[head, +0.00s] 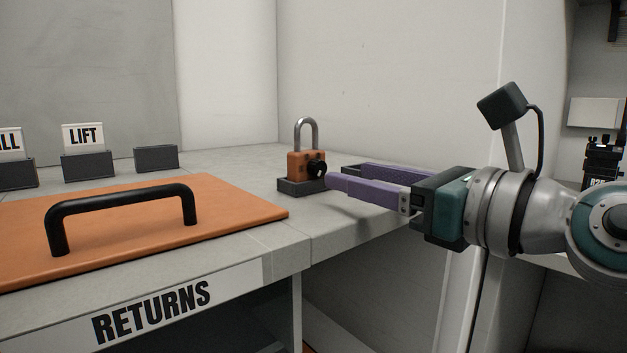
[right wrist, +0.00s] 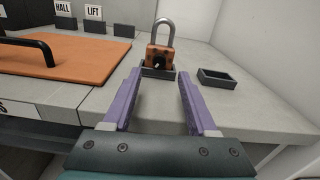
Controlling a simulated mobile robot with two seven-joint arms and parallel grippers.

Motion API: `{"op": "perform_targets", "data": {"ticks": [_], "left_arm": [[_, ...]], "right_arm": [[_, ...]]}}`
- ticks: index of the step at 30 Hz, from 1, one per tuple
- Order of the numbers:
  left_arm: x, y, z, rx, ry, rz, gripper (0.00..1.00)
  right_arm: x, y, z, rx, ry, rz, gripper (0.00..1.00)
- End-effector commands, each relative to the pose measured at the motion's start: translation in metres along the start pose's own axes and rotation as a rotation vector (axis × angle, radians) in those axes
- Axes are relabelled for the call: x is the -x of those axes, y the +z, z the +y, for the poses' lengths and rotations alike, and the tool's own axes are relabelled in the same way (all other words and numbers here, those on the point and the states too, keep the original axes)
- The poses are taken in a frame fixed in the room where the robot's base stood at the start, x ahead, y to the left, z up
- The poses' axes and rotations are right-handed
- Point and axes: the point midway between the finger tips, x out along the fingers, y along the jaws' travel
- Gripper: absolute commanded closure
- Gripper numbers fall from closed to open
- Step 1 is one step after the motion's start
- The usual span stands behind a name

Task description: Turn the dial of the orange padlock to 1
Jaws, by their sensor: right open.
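The orange padlock (head: 300,162) stands upright in a dark holder (head: 297,187) on the grey counter, its silver shackle up. Its black dial (head: 317,169) sits on its front; the dial's numbers are too small to read. The padlock also shows in the right wrist view (right wrist: 160,60), straight ahead between the fingers. My right gripper (head: 341,172) is open and empty, its purple fingers pointing at the padlock from the right. In the right wrist view the gripper (right wrist: 158,73) has its fingertips short of the dial, with a gap on each side. My left gripper is not in view.
An orange board (head: 130,215) with a black handle (head: 120,200) lies left on the counter. Label holders, one reading LIFT (head: 83,137), stand behind it. An empty dark tray (right wrist: 216,78) sits right of the padlock. White walls (head: 390,80) close off the back and right.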

Motion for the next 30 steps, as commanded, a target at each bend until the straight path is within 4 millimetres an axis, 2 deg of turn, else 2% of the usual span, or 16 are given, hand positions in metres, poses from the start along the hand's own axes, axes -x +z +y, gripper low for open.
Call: {"op": "perform_targets", "data": {"ticks": [3,9,20,30], "left_arm": [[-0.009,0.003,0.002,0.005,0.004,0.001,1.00],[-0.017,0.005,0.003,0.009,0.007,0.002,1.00],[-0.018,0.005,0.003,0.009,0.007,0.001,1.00],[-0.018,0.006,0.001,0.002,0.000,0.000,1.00]], "right_arm": [[-0.024,-0.002,0.001,-0.002,0.001,-0.003,0.42],[-0.049,-0.001,0.001,-0.002,0.001,-0.002,0.42],[-0.055,0.000,0.001,-0.002,0.001,-0.001,0.42],[-0.055,0.000,0.001,-0.002,0.001,-0.001,0.79]]}}
